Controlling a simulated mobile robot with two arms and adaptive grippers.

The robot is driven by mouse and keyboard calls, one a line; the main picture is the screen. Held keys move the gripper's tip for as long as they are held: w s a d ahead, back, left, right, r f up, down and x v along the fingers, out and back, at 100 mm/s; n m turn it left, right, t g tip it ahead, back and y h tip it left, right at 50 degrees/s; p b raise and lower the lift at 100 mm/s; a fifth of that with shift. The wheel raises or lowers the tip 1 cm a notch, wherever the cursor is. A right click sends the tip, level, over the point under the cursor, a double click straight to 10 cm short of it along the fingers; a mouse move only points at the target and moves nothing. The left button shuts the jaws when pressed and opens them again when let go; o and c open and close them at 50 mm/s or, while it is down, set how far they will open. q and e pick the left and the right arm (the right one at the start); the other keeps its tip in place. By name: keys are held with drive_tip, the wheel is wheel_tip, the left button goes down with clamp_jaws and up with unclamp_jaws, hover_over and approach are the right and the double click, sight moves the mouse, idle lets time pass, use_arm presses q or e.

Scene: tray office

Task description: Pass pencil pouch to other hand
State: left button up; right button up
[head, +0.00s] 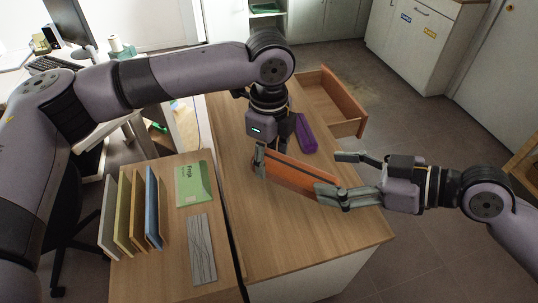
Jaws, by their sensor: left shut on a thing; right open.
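The long orange-brown thing (287,174), which looks like the pencil pouch, is tilted down to the right over the wooden desk. My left gripper (262,158) points down and is shut on its left end; only one finger shows clearly. My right gripper (338,174) comes in from the right and is open. Its fingers are spread near the pouch's right end, with the lower finger overlapping that end in the picture. I cannot tell whether it touches. The gap between the pouch and the desk is hard to judge.
A purple elongated object (305,133) lies on the desk (300,235) behind the pouch. An orange-fronted drawer (345,100) stands open at the back right. On the left table are several upright books (153,208), a green book (194,184) and a grey board (202,248). The desk's front is clear.

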drive_tip(key=w+d+f+m+t+h, duration=0.2)
drive_tip(key=w+d+f+m+h, duration=0.15)
drive_tip(key=w+d+f, duration=0.45)
drive_tip(key=w+d+f+m+t+h, duration=0.25)
drive_tip(key=w+d+f+m, duration=0.3)
drive_tip(key=d, duration=0.55)
drive_tip(key=s+d+f+m+h, duration=0.1)
drive_tip(key=d+f+m+h, duration=0.1)
drive_tip(key=d+f, duration=0.5)
drive_tip(key=s+d+f+m+h, duration=0.15)
drive_tip(key=d+f, duration=0.25)
drive_tip(key=f, duration=0.8)
drive_tip(key=s+a+f+g+h, duration=0.2)
drive_tip(key=s+f+g, duration=0.1)
drive_tip(key=s+f, duration=0.75)
drive_tip(key=s+a+f+g+h, duration=0.1)
drive_tip(key=s+f+g, duration=0.1)
drive_tip(key=s+f, duration=0.9)
drive_tip(key=s+a+f+g, duration=0.1)
drive_tip(key=s+a+f, duration=0.3)
drive_tip(key=s, duration=0.3)
drive_tip(key=s+a+f+n+g, duration=0.1)
drive_tip(key=s+a+f+g, duration=0.1)
drive_tip(key=s+a+f, duration=0.3)
drive_tip(key=s+a+f+n+g, duration=0.1)
drive_tip(key=s+a+f, duration=0.3)
drive_tip(key=s, duration=0.7)
drive_tip(key=shift+a+f, duration=0.2)
drive_tip(key=shift+f, duration=0.15)
